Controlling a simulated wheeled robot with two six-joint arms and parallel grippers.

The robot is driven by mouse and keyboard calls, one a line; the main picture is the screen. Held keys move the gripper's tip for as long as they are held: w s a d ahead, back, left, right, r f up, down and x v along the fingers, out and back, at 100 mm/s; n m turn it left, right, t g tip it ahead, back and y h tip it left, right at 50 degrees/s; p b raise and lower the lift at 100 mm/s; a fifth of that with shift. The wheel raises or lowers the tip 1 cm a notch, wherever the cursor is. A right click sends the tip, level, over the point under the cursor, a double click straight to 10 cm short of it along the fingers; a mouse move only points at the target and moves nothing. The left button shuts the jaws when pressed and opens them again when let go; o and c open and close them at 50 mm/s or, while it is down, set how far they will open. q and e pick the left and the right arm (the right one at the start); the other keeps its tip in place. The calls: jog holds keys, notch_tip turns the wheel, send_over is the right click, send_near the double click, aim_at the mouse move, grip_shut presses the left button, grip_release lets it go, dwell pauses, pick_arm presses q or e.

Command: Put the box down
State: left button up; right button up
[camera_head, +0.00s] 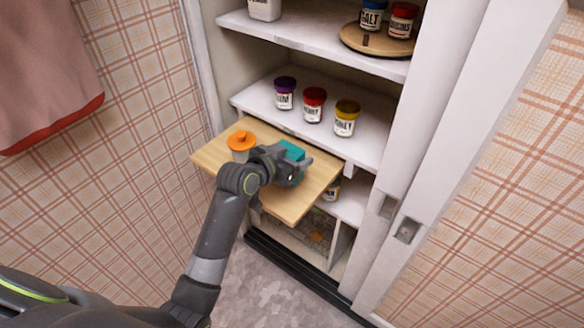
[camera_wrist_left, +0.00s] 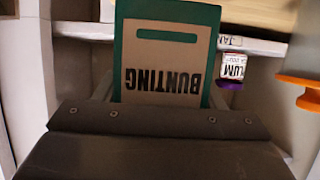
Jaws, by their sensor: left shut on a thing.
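The box is teal with a tan face lettered "BUNTING", upside down in the left wrist view (camera_wrist_left: 165,65). In the head view the teal box (camera_head: 292,152) is over the pull-out wooden board (camera_head: 290,205), partly hidden by my gripper. My left gripper (camera_head: 290,168) is shut on the box. I cannot tell whether the box touches the board. My right gripper is not in view.
An orange-lidded jar (camera_head: 241,142) stands on the board, left of my gripper. Several jars (camera_head: 314,105) stand on the shelf behind, and a round wooden tray (camera_head: 375,40) with jars is above. A white door (camera_head: 430,190) is at right. The board's front right is clear.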

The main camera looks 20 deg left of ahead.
pick_arm(q)
jog(key=shift+f, duration=1.75)
jog(key=shift+f, duration=0.1)
jog(key=o, duration=1)
jog(key=shift+o, duration=0.2)
jog(key=shift+r, duration=0.2)
jog(key=shift+s+a, duration=0.1)
jog(key=shift+s, duration=0.2)
jog(key=v, duration=1.1)
jog(key=shift+s, duration=0.15)
